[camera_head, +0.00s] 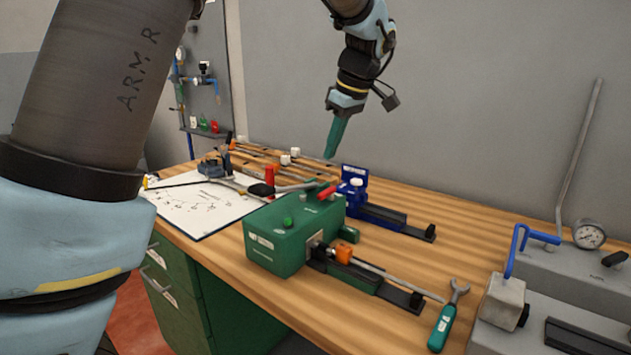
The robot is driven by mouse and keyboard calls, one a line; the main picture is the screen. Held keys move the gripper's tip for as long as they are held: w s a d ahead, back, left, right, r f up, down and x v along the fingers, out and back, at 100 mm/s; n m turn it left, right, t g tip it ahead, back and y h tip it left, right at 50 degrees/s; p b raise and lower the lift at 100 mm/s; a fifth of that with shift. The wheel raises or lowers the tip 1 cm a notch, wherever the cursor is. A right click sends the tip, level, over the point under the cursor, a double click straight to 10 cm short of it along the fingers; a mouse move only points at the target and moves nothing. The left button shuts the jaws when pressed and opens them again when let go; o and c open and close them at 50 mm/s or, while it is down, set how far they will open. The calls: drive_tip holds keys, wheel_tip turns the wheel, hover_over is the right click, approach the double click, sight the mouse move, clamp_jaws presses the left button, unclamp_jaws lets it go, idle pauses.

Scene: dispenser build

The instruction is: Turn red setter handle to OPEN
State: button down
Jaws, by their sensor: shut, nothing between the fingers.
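A short red handle (328,192) sits between the green box (285,240) and the blue device (355,190) on the wooden bench. It slants up to the right; I cannot tell which of the two it is fixed to, and no OPEN mark is readable. A separate upright red piece (269,176) stands behind the green box. My gripper (330,155) hangs above the bench, its teal fingers together and pointing down. It is empty, above and behind the red handle, apart from it.
An orange knob (343,253) and a rod stick out of the green box's right side. A green-handled wrench (445,318) lies at the front. Grey equipment with a gauge (589,234) stands at right. A paper sheet (200,207) lies at left.

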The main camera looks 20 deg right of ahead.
sight(327, 196)
drive_tip(key=p+x, duration=0.3)
drive_tip(key=x, duration=0.7)
